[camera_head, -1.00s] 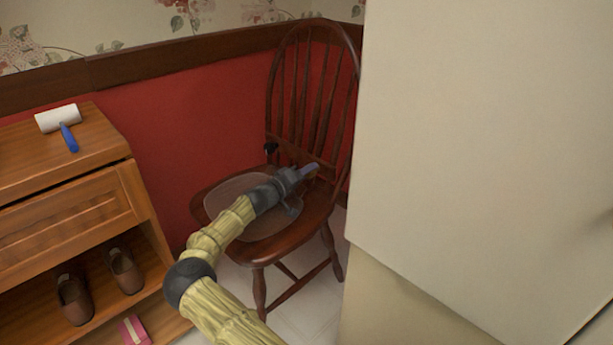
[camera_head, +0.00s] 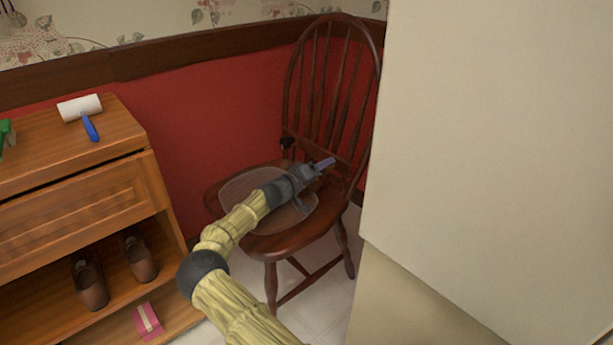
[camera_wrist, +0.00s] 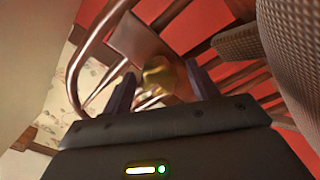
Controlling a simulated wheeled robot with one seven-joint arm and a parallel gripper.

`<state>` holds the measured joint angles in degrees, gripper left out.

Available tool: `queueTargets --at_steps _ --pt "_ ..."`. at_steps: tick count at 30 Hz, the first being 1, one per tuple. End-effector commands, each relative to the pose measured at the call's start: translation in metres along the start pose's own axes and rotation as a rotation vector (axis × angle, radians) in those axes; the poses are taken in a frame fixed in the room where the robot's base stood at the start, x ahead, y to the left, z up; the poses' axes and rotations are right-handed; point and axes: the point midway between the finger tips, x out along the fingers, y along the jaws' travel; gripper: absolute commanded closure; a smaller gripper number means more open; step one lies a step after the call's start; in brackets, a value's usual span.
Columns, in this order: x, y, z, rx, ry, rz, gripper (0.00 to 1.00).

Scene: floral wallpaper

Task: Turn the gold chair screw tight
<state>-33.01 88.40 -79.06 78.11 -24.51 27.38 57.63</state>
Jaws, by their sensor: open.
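The dark wooden chair (camera_head: 287,238) with a spindle back stands against the red wall in the head view. My gripper (camera_head: 323,164) is low over its seat, near the foot of the backrest, pointing toward the right side. In the wrist view my gripper (camera_wrist: 162,90) is open, with one dark finger on each side of a gold screw (camera_wrist: 159,75). The gold screw lies just beyond or between the fingertips; I cannot tell whether they touch it. The screw cannot be made out in the head view.
A large pale panel (camera_head: 485,150) stands close on the chair's right. A wooden cabinet (camera_head: 75,225) on the left bears a lint roller (camera_head: 82,110) and holds brown shoes (camera_head: 138,258) and a pink box (camera_head: 147,320). A small black object (camera_head: 287,143) is by the backrest.

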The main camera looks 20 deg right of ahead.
Motion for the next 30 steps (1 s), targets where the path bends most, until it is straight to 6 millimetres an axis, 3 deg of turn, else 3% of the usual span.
queueTargets --at_steps 8,24,30 --pt "-0.040 0.002 -0.003 -0.002 0.003 -0.002 0.41" --pt "-0.147 0.002 -0.001 -0.001 0.002 -0.002 0.41" --pt "-0.169 0.000 -0.001 0.000 0.002 -0.001 0.41"
